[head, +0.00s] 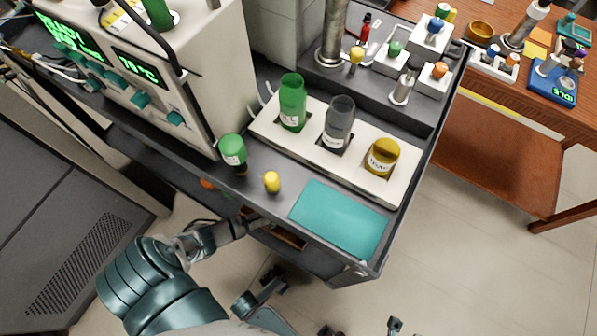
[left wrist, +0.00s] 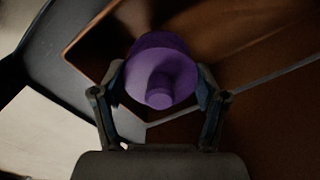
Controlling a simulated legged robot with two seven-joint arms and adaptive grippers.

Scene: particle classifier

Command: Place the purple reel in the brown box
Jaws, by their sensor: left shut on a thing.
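The purple reel (left wrist: 160,65) is between the two fingers of my left gripper (left wrist: 160,85) in the left wrist view, its round knob facing the camera. The gripper is shut on it. Behind and around the reel is the brown box (left wrist: 78,42), with its rim at the upper left and dark walls to the right. I cannot tell whether the reel touches the box floor. In the head view my left gripper (head: 250,224) reaches under the bench top, beside a visible part of the brown box (head: 288,238); the reel is hidden there. My right gripper is not in view.
The grey bench edge hangs over my left gripper. On top are a teal mat (head: 338,220), a white rack (head: 268,127) with several bottles, a green-capped bottle (head: 232,150) and a small yellow object (head: 271,182). A machine (head: 205,60) stands at the left.

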